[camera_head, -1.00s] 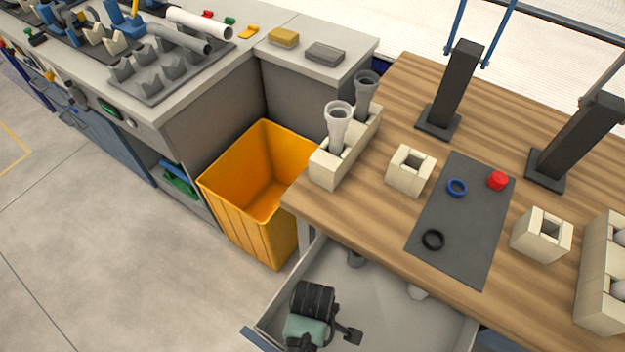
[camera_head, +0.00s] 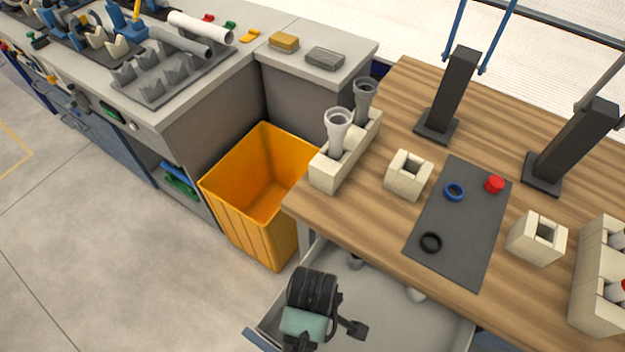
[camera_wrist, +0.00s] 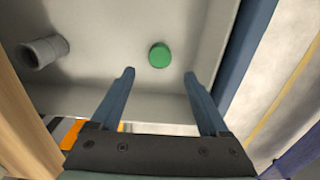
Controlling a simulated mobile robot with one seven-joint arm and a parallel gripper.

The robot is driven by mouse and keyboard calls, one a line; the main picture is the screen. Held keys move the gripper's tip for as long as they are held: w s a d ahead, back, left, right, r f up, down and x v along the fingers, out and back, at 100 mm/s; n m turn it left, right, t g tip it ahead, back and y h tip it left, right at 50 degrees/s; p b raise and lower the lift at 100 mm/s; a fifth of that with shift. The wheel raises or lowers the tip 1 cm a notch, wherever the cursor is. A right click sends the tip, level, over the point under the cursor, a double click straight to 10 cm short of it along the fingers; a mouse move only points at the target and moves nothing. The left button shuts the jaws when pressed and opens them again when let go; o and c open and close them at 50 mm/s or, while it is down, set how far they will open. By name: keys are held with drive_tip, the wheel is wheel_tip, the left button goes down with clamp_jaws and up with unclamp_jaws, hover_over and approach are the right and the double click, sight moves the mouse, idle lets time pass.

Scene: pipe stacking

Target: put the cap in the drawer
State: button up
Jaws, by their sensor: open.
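The open grey drawer (camera_head: 405,322) juts out below the wooden table in the head view. In the wrist view I look down into the drawer (camera_wrist: 110,25). A round green cap (camera_wrist: 159,55) lies on its floor, beyond and between my fingertips, apart from both. My gripper (camera_wrist: 159,75) is open, with two blue fingers and nothing between them. In the head view my arm's end hangs over the left part of the drawer, and the green cap cannot be seen there.
A grey pipe fitting (camera_wrist: 43,53) also lies in the drawer. On the table, a dark mat (camera_head: 460,225) holds a small red piece (camera_head: 494,184), a blue ring (camera_head: 454,192) and a black ring (camera_head: 431,242). An orange bin (camera_head: 250,200) stands left of the table.

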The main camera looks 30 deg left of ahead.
wheel_tip(320, 180, up, 4)
drive_tip(key=shift+r, duration=0.2)
drive_tip(key=w+d+r+m+t+y, duration=0.15)
drive_tip(key=w+r+m+t, duration=0.65)
drive_tip(key=w+r, duration=1.25)
drive_tip(key=w+d+r+m+t, duration=0.15)
drive_tip(key=r+t, duration=0.25)
drive_tip(key=r, duration=0.4)
drive_tip(key=w+r+t, duration=0.2)
drive_tip(key=r+t, duration=0.1)
drive_tip(key=r, duration=0.5)
drive_tip(key=s+d+r+m+t, duration=0.2)
drive_tip(key=s+r+t, duration=0.2)
drive_tip(key=r, duration=0.6)
drive_tip(key=s+d+r+m+t+h, duration=0.1)
drive_tip(key=s+d+r+m+t, duration=0.1)
drive_tip(key=r, duration=0.9)
drive_tip(key=s+d+r+m+t, duration=0.2)
drive_tip(key=s+r+m+t, duration=0.2)
drive_tip(key=r, duration=0.7)
drive_tip(key=s+t, duration=0.2)
drive_tip(key=shift+s+d+r, duration=0.25)
drive_tip(key=shift+s, duration=0.15)
